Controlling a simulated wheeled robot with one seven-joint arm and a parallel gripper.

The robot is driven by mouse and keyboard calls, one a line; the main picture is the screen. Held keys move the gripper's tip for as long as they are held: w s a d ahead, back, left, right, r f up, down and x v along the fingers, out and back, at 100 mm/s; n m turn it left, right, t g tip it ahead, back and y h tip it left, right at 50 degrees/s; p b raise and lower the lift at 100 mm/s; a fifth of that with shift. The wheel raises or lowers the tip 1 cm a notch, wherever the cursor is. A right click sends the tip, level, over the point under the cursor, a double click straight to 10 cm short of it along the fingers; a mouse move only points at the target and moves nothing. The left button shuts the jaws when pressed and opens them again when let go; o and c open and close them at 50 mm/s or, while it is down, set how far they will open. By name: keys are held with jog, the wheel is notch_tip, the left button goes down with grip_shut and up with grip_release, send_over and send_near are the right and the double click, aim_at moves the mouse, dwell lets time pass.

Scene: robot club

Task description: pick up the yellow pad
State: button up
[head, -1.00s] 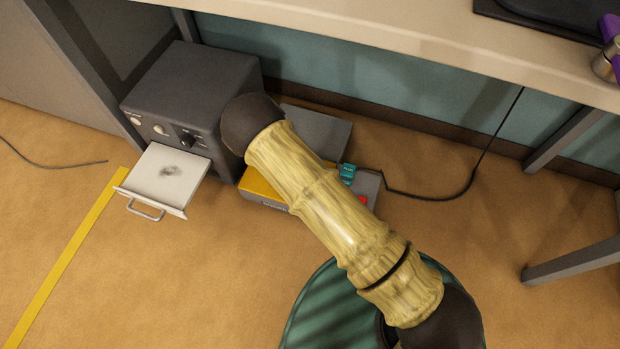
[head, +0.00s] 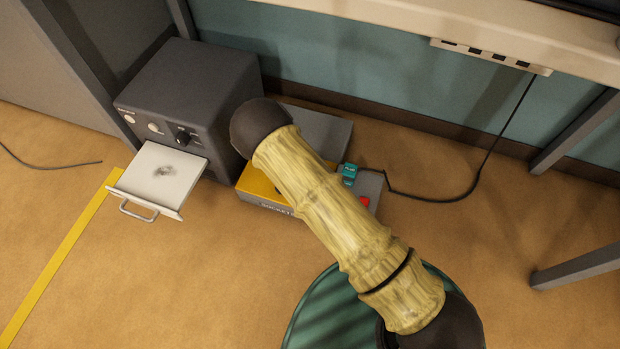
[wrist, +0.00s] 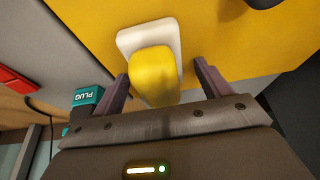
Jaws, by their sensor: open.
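The yellow pad (wrist: 154,76) is a rounded yellow block with a white plate (wrist: 132,40) behind it, against a yellow panel (wrist: 235,50) in the wrist view. My gripper (wrist: 160,72) is open, with one dark finger on each side of the pad and visible gaps between. I cannot tell how deep the fingers reach along it. In the head view my arm covers the pad and the gripper; only part of the yellow panel (head: 258,187) shows, on a low grey box on the floor.
A teal plug (head: 348,174) and a red part (head: 364,202) sit on the box's right side, with a dark cable (head: 440,202) running right. A dark cabinet (head: 185,95) with an open white drawer (head: 160,172) stands left. A worktop (head: 480,30) overhangs behind.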

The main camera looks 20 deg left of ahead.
jog(key=shift+w, duration=0.15)
jog(key=c, duration=1.1)
jog(key=shift+o, duration=0.2)
jog(key=shift+s+a, duration=0.15)
jog(key=shift+s, duration=0.05)
jog(key=shift+r, duration=0.3)
notch_tip(320, 180, up, 10)
jog(key=p, duration=0.6)
jog(key=shift+f, duration=0.25)
